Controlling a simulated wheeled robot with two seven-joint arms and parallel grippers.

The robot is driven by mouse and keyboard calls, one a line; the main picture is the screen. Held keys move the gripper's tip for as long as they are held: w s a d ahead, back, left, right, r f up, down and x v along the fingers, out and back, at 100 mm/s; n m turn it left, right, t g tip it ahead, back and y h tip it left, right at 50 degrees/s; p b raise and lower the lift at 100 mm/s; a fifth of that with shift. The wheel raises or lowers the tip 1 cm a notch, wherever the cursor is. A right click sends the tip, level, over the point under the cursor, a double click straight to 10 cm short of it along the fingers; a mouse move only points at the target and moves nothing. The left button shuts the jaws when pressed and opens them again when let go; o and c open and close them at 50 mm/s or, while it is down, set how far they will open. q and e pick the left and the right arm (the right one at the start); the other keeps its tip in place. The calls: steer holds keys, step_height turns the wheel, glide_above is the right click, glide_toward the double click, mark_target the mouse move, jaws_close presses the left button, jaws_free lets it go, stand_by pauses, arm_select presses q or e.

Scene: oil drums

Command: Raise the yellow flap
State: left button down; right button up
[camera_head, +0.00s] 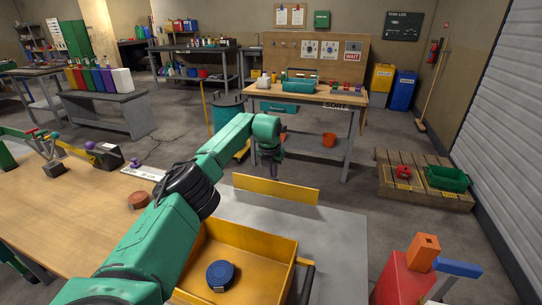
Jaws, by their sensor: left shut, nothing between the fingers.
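The yellow flap (290,193) is a long, thin panel standing on edge at the far side of the grey surface, beyond an open yellow bin (266,239). I cannot tell how it is hinged. My left gripper (273,176) points down, shut and empty, at the flap's upper edge in the picture. I cannot tell whether it touches the flap. My right gripper is not in view.
A dark blue round object (221,275) lies in the bin. A wooden table (70,215) is at left with a brown round object (138,200). A red object (403,275) with orange and blue parts stands at bottom right. The grey surface (340,235) right of the bin is clear.

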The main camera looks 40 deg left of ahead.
arm_select(q)
steer(key=v, duration=1.2)
steer(key=shift+s+b, duration=0.15)
steer(key=shift+b, duration=0.15)
steer(key=shift+d+r, duration=0.1)
steer(key=shift+r, duration=0.15)
